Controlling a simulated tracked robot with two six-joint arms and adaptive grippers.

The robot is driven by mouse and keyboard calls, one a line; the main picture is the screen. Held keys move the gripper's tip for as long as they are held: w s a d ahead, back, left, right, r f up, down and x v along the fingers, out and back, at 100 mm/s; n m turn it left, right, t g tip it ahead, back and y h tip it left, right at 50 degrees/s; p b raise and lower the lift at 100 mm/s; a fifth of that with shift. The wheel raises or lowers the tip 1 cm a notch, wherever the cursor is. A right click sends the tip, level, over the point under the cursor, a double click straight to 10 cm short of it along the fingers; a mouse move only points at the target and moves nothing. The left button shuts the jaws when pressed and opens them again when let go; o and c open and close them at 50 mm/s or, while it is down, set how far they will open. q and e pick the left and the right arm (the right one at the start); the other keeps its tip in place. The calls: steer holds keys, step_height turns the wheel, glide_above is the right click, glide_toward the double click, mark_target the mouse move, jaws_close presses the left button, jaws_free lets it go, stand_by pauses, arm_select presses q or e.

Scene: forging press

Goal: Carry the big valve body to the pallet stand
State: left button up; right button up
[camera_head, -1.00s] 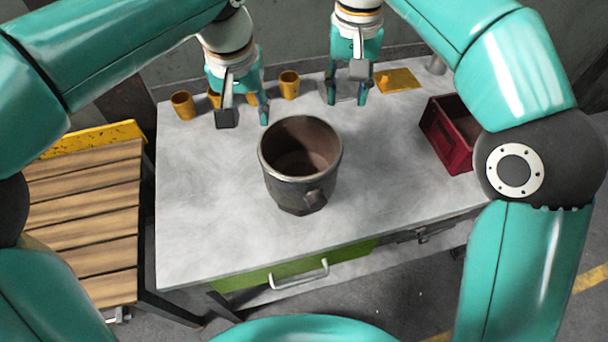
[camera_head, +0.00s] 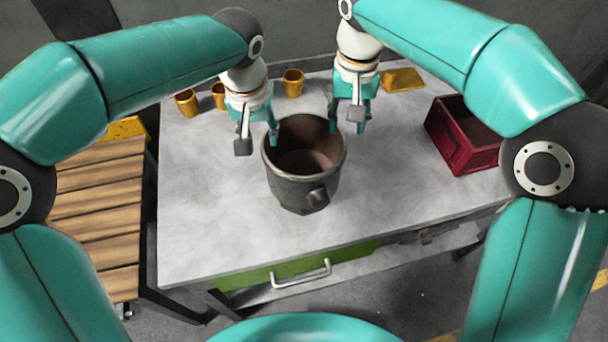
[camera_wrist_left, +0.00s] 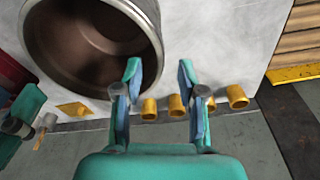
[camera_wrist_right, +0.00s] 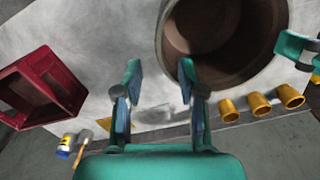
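The big valve body (camera_head: 300,190), a dark metal pot shape with a wide round opening and a side stub, stands upright on the grey table. My left gripper (camera_head: 258,143) is open and empty above its far left side. In the right wrist view one finger overlaps the rim of the valve body (camera_wrist_right: 170,45). The slatted wooden pallet stand (camera_head: 95,225) is at the left.
Several small yellow cups (camera_head: 293,83) stand at the back of the table (camera_head: 210,230). A yellow plate (camera_head: 403,79) lies at the back right. A red crate (camera_head: 455,150) stands at the right. The table's front left is clear.

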mark_target(344, 141)
arm_select(q)
steer(key=f, duration=0.3)
steer(key=w+f, duration=0.1)
steer(key=f, duration=0.5)
steer(key=shift+w+f, duration=0.15)
steer(key=shift+w, duration=0.05)
arm_select(e)
step_height(344, 141, down, 9)
steer(key=shift+f, duration=0.2)
arm_select(q)
jaws_close()
arm_select(e)
jaws_close()
arm_select(q)
steer(key=shift+w+r, duration=0.2)
steer(key=shift+r, duration=0.05)
arm_select(e)
steer(key=shift+w+r, duration=0.15)
steer(key=shift+r, duration=0.1)
